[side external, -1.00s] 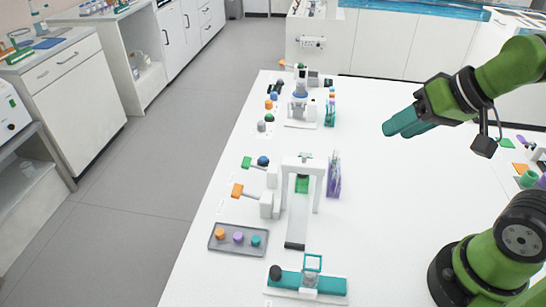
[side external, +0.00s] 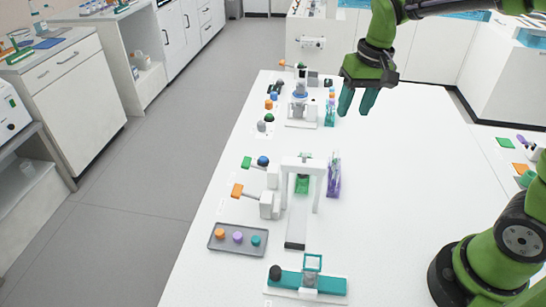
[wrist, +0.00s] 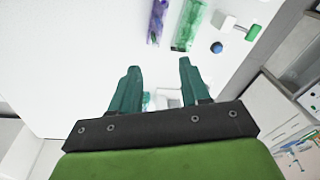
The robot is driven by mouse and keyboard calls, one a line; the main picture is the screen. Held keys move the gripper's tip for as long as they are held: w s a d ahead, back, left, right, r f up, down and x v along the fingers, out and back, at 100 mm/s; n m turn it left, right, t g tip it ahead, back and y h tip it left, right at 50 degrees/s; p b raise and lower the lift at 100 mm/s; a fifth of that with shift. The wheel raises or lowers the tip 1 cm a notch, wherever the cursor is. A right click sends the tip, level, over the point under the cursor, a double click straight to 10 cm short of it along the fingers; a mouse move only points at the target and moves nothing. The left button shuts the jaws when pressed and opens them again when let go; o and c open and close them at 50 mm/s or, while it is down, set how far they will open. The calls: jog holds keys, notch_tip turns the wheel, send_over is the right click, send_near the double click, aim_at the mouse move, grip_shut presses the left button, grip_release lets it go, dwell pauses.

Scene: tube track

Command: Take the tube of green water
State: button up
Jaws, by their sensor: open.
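My gripper (side external: 355,107) points down above the far part of the white table, its two teal fingers apart and empty. In the wrist view the open fingers (wrist: 160,66) have bare table between their tips. A teal rack (side external: 330,110) with small coloured pieces stands just left of and below the fingers; it shows partly between them in the wrist view (wrist: 147,101). A green piece (side external: 302,184) lies under a white arch, and shows as a green strip (wrist: 187,25). I cannot tell which item is the tube of green water.
A purple rack (side external: 334,174) with thin tubes stands right of the white arch (side external: 317,170). A blue knob (side external: 263,161) and orange lever (side external: 237,190) are at left. A grey tray (side external: 217,247) holds coloured knobs.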

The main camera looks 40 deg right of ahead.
jog(key=g, duration=0.1)
send_over(337, 149)
jog(key=shift+h, duration=0.3)
notch_tip(337, 149, down, 11)
jog(key=shift+d, duration=0.15)
jog(key=shift+m, duration=0.3)
jog(key=shift+a+f, duration=0.2)
jog(key=shift+f, duration=2.5)
jog(key=shift+c, duration=0.3)
grip_shut()
